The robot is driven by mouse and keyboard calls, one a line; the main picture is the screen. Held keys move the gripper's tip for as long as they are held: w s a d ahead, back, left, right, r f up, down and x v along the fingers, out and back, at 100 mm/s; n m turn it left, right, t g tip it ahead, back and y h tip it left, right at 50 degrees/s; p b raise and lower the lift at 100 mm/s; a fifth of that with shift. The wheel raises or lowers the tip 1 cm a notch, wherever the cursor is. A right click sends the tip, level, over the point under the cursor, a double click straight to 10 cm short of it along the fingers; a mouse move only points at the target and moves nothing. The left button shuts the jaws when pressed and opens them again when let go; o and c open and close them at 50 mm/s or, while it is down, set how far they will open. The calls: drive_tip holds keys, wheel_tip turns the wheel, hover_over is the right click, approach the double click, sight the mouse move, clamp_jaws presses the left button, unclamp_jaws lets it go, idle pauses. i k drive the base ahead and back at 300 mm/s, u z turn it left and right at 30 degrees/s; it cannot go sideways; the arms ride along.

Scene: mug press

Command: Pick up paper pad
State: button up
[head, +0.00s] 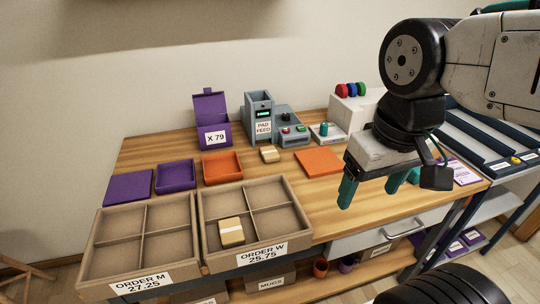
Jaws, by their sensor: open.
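A small tan paper pad (270,154) lies on the wooden table just in front of the grey pad feed machine (259,116). A similar tan pad with a pale band (231,232) lies in the front left compartment of the ORDER W tray (290,187). My gripper (373,190) hangs above the right part of the table, to the right of both pads. Its teal fingers are apart, with nothing seen between them. My gripper body partly hides the right finger.
An orange flat square (318,162) lies between the loose pad and my gripper. Purple (176,177) and orange (222,167) open trays, a purple X 79 box (213,132) and the empty ORDER M tray (142,243) stand left. Bare table lies right of ORDER W.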

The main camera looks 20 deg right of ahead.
sight(269, 154)
drive_tip(key=z, duration=3.35)
drive_tip(key=k, duration=2.05)
drive_tip(key=u, duration=1.55)
